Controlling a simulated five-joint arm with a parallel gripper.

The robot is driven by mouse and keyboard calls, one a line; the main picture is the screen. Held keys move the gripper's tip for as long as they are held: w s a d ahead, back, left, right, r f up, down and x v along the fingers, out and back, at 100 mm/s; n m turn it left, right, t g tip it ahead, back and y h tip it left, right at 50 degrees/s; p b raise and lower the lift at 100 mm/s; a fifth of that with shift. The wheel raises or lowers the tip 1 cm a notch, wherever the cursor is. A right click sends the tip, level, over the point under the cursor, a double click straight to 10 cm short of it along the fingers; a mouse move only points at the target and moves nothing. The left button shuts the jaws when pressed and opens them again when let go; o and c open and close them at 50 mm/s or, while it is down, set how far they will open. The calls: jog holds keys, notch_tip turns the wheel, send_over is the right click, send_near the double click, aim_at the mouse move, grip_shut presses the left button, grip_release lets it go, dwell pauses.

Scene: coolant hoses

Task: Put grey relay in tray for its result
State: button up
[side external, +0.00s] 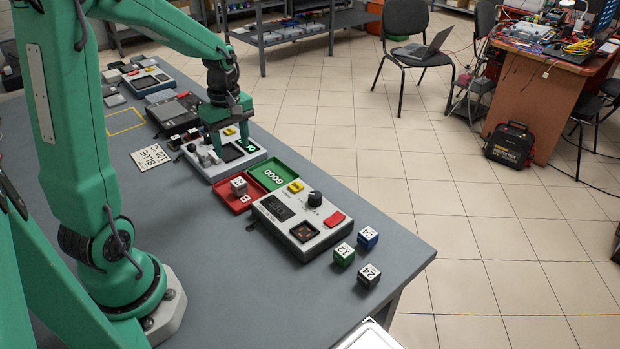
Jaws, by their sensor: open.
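A small grey cube with a labelled top, which looks like the grey relay (239,186), sits in the red tray (228,199), whose lettering is partly covered by it. The green tray (266,176) marked GOOD lies beside the red tray and is empty. My gripper (229,150) is open over a white tester (217,173) behind the trays, apart from the grey cube. The arm and fingers hide part of that tester, and I cannot tell whether anything is between the fingers.
A second white tester (317,240) with a black knob and red button stands in front of the trays. Green (344,254), blue (368,238) and black (369,275) cubes sit near the table's right edge. A card (151,157) reading BLUE lies left of my gripper.

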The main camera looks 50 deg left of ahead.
dwell(0.5)
jog(key=s+d+r+m+t, duration=0.2)
jog(key=s+d+r+m, duration=0.3)
jog(key=d+m, duration=0.3)
jog(key=s+d+r+m+t, duration=0.3)
jog(key=s+d+r+m, duration=0.2)
jog(key=d+m, duration=0.3)
jog(key=shift+s+d+r+m+t, duration=0.25)
jog(key=shift+r+m, duration=0.35)
jog(key=shift+m, duration=0.4)
